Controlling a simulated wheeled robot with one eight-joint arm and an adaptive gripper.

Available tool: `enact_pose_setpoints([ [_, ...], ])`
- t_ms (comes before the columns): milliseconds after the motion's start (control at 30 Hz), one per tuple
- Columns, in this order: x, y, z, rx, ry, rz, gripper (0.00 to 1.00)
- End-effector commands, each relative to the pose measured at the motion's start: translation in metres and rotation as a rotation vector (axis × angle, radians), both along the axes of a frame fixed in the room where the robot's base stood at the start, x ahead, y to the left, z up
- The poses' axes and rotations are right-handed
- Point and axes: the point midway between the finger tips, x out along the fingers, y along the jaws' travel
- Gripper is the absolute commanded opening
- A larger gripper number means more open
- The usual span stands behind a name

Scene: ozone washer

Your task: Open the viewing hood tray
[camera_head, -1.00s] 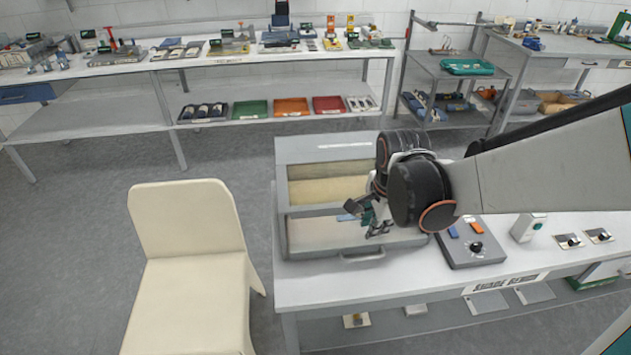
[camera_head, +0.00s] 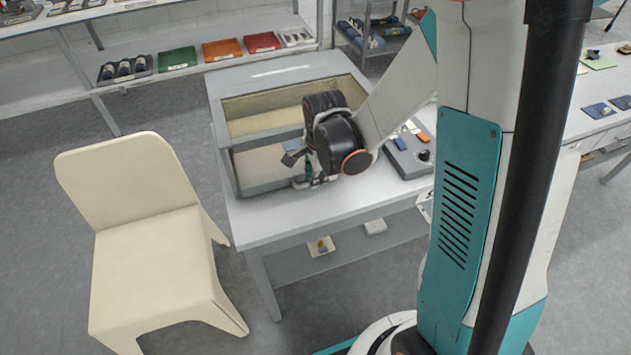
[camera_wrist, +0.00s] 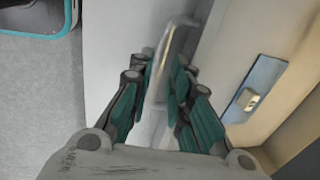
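The viewing hood (camera_head: 280,72) is a grey box on the white bench, with two openings showing a tan interior. Its tray front (camera_head: 262,188) faces the bench's front edge and looks flush with the box. In the wrist view, the curved metal tray handle (camera_wrist: 176,42) runs between my fingertips. My gripper (camera_wrist: 164,85) has its teal fingers partly apart on either side of the handle, with a narrow gap visible; firm contact cannot be made out. In the head view my gripper (camera_head: 313,181) is low at the hood's front, and my wrist hides part of the hood and the handle.
A cream chair (camera_head: 140,165) stands left of the bench (camera_head: 285,220). A blue plate with a metal piece (camera_wrist: 255,88) shows inside the hood.

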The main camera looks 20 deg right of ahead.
Motion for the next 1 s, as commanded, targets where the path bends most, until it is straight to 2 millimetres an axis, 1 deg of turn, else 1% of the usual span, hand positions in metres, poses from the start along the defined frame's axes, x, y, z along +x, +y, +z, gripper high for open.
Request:
enact_pose_setpoints([
  [33,0.0010,0.0001,-0.0076,0.000,0.000,0.000,0.18],
  [200,0.0030,0.0000,-0.0165,0.000,0.000,0.000,0.18],
  [500,0.0030,0.0000,-0.0171,0.000,0.000,0.000,0.18],
  [567,0.0030,0.0000,-0.0170,0.000,0.000,0.000,0.05],
  [600,0.0030,0.0000,-0.0170,0.000,0.000,0.000,0.00],
  [1000,0.0028,0.0000,-0.0173,0.000,0.000,0.000,0.00],
])
